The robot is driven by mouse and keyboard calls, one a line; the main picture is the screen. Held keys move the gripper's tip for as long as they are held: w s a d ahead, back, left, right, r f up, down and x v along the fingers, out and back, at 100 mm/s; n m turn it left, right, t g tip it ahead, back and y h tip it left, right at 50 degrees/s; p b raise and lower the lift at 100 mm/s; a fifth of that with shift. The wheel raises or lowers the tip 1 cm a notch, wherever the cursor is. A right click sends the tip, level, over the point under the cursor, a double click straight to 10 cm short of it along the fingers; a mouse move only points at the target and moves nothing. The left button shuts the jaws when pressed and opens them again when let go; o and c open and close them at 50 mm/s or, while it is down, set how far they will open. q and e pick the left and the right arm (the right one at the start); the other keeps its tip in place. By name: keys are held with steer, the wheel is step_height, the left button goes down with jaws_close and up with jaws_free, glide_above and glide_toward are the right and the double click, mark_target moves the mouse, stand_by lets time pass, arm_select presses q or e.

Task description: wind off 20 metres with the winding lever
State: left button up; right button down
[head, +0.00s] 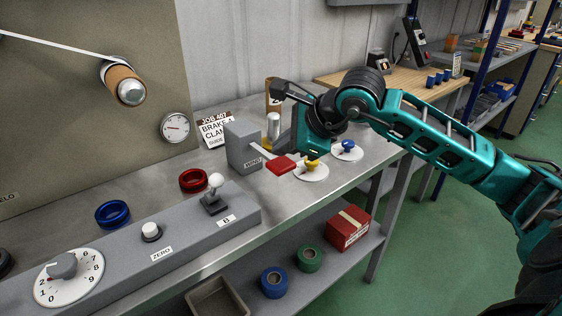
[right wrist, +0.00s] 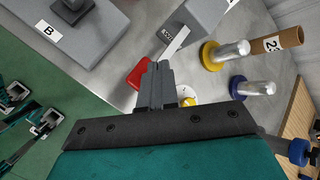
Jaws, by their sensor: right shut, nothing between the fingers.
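The winding lever is a grey box (head: 243,147) labelled WIND with a light arm ending in a red handle (head: 281,165). It stands on the bench, left of my right gripper in the head view. My right gripper (right wrist: 157,70) is shut and empty. In the right wrist view its fingertips overlap the edge of the red handle (right wrist: 136,74); I cannot tell whether they touch. In the head view the fingertips are hard to make out. A round gauge (head: 175,127) with a needle is on the panel; its reading is too small to tell.
A yellow knob (head: 312,163) and a blue knob (head: 347,146) on white discs are close to my right gripper. A joystick (head: 215,189), a ZERO button (head: 151,231) and a numbered dial (head: 65,268) line the console. A roller (head: 124,84) carries a white strip.

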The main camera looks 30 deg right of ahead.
mark_target(284, 165)
steer(key=shift+f, duration=0.1)
stand_by(0.7)
steer(key=shift+f+b, duration=0.35)
steer(key=shift+b, duration=0.3)
steer(key=shift+s+f+b, duration=0.1)
steer(key=shift+f+b, duration=1.75)
steer(key=shift+b, duration=0.1)
stand_by(1.4)
steer(key=shift+r, duration=0.1)
stand_by(0.5)
steer(key=shift+r+p, duration=1.4)
steer(key=shift+r, duration=0.75)
steer(key=shift+r+p, duration=1.85)
steer(key=shift+r, duration=0.75)
